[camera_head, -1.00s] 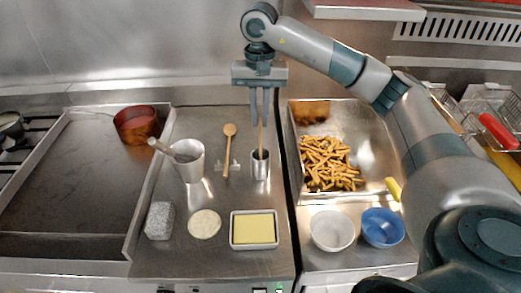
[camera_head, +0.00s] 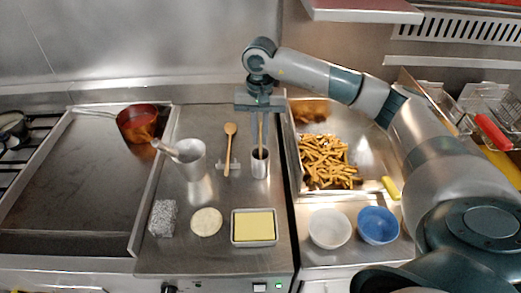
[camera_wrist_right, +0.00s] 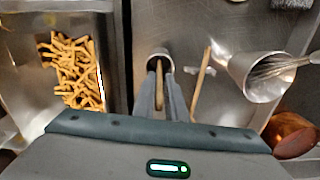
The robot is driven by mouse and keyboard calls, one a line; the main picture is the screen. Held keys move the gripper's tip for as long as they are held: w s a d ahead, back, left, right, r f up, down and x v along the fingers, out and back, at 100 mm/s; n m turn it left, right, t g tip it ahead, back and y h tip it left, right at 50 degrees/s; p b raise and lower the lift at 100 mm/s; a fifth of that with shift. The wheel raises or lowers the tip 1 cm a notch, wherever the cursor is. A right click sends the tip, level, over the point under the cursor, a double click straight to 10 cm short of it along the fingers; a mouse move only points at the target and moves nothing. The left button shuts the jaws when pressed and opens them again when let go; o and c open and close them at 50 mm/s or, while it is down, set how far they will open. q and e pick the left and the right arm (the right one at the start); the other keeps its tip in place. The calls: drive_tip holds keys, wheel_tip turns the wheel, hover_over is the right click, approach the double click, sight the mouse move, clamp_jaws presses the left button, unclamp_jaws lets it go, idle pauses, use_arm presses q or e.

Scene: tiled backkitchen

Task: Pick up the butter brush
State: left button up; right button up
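The butter brush is most likely the tool whose thin wooden handle (camera_head: 260,133) stands upright in a small metal cup (camera_head: 260,167) on the steel counter. The cup hides its lower end. My right gripper (camera_head: 260,120) is above the cup, pointing down. In the right wrist view, the two grey fingers (camera_wrist_right: 162,97) are apart, one on each side of the handle (camera_wrist_right: 160,78), near the cup (camera_wrist_right: 158,57). The fingers look open around the handle; contact cannot be made out. My left gripper is not in view.
A wooden spoon (camera_head: 228,150) lies left of the cup, and a metal pitcher with a whisk (camera_head: 188,160) stands further left. A tray of fries (camera_head: 328,160) is close on the right. Butter (camera_head: 254,226) sits in a dish in front.

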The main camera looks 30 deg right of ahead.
sight(261, 145)
drive_tip(key=f+p, duration=0.2)
drive_tip(key=shift+s+f, duration=0.2)
drive_tip(key=shift+f, duration=0.85)
drive_tip(key=shift+c, duration=0.3)
clamp_jaws()
drive_tip(key=shift+w+r, duration=0.1)
drive_tip(key=shift+r, duration=0.05)
